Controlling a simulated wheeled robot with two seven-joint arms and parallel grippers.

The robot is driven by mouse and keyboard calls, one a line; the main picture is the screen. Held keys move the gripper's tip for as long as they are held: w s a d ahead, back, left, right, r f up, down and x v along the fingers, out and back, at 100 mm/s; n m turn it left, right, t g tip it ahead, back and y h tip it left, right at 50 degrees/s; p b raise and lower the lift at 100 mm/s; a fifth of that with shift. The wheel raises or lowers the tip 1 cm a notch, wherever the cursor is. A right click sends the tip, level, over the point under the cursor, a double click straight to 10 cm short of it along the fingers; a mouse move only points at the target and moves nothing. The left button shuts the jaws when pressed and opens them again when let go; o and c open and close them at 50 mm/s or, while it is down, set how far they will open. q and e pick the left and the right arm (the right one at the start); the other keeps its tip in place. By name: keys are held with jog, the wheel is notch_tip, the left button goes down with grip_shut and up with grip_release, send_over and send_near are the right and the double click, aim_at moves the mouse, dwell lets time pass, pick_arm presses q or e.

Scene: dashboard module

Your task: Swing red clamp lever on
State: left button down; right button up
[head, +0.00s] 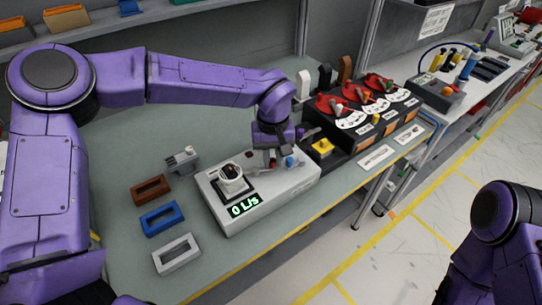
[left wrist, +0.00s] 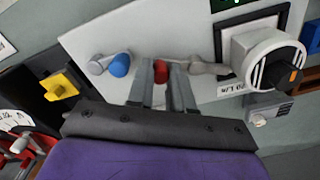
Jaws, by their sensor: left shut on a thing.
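The white module box (head: 262,196) stands on the bench with a "0 L/s" display (head: 245,205) and a round dial (head: 231,178). In the left wrist view, the red clamp lever's end (left wrist: 161,70) sits between the fingers of my left gripper (left wrist: 162,82), which is shut on it. A grey arm (left wrist: 203,66) runs from the red end toward the dial (left wrist: 268,62). The gripper (head: 271,160) comes down over the box from above in the head view, where its fingers largely hide the red lever. A blue-ended lever (left wrist: 120,64) is beside it, apart from the fingers. My right gripper is out of view.
Brown, blue (head: 162,218) and white (head: 177,254) frames lie left of the box, near a small grey block (head: 183,160). A black unit with red levers (head: 380,83) and a yellow switch (head: 322,147) stand to the right. The bench's front edge is close.

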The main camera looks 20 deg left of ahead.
pick_arm(q)
jog(key=shift+r+n+p, duration=0.1)
jog(key=shift+n+p, duration=0.2)
jog(key=shift+p, duration=0.05)
jog(key=shift+w+a+n+p, duration=0.2)
jog(key=shift+w+n+p, duration=0.05)
jog(key=shift+n+p, duration=0.65)
jog(key=shift+w+a+n+p, duration=0.3)
jog(key=shift+n+p, duration=0.25)
jog(key=shift+n, duration=0.35)
jog(key=shift+w+a+n+p, duration=0.15)
jog(key=shift+w+n+p, duration=0.15)
jog(key=shift+n, duration=0.5)
jog(key=c, duration=1.3)
grip_release()
